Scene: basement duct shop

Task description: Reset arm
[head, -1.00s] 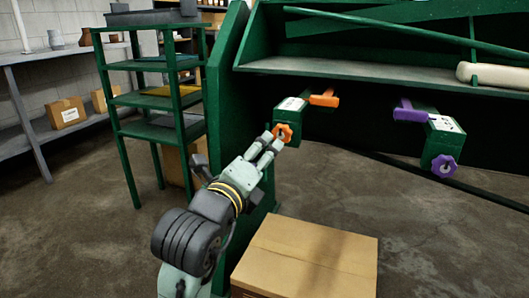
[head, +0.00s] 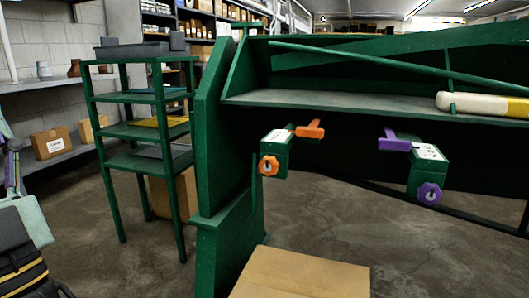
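My arm shows only in part at the lower left edge of the head view, drawn back from the green bench. My gripper's fingertips cannot be made out in this view. A green box with an orange knob and an orange handle (head: 276,152) is mounted under the bench shelf. A second green box with a purple knob and a purple handle (head: 427,172) is mounted to its right. Nothing of my arm touches either box.
The green bench (head: 225,165) fills the middle and right, with a long cream roll (head: 480,104) on its shelf. A cardboard box (head: 300,275) stands on the floor in front. A green shelf rack (head: 130,130) stands left. Concrete floor shows between them.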

